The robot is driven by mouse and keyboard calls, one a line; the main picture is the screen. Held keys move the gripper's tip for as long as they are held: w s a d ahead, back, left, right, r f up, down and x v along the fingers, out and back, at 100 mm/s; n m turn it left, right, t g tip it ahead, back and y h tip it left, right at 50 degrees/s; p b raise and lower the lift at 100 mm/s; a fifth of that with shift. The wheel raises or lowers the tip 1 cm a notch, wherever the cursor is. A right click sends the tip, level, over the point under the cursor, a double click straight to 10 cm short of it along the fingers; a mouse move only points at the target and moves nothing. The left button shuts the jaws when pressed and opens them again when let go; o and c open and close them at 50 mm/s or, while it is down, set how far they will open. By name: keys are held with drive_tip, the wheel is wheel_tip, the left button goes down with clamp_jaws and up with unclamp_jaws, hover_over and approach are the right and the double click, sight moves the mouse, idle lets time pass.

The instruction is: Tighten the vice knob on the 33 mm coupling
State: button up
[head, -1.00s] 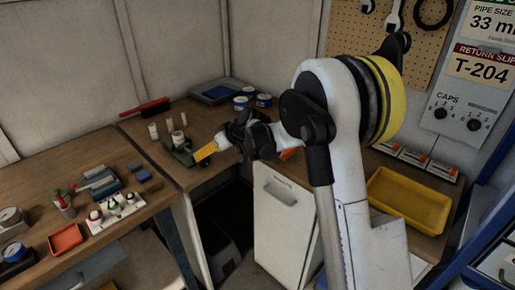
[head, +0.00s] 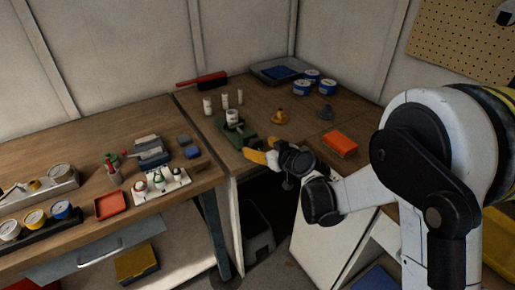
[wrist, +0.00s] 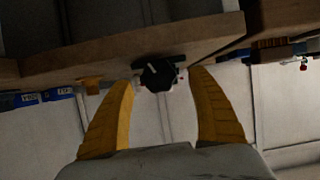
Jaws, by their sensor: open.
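The green vice (head: 246,138) stands at the front edge of the corner bench, with a white coupling (head: 232,117) upright in it. My gripper (head: 258,155) is just in front of the vice in the head view, its yellow fingers pointing at it. The wrist view appears upside down. There the dark vice knob (wrist: 157,76), with a pale line on its face, shows between the spread fingertips of my gripper (wrist: 163,82). The fingers are open and stand apart from the knob on both sides. The knob is not clear in the head view.
White pipe pieces (head: 208,106) stand behind the vice. A yellowish fitting (head: 280,117) and an orange box (head: 340,144) lie to its right. The left bench holds a white fittings rack (head: 172,191).

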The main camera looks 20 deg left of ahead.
sight(258, 145)
drive_tip(key=shift+b+x, duration=0.3)
drive_tip(key=shift+x, duration=1.25)
drive_tip(key=shift+d, duration=0.1)
drive_tip(key=c, duration=1.2)
drive_tip(key=shift+m+g+y+b, duration=0.45)
drive_tip(key=shift+m+g, duration=0.25)
drive_tip(key=shift+m, duration=0.4)
drive_tip(key=o, duration=1.2)
drive_tip(key=v, duration=1.2)
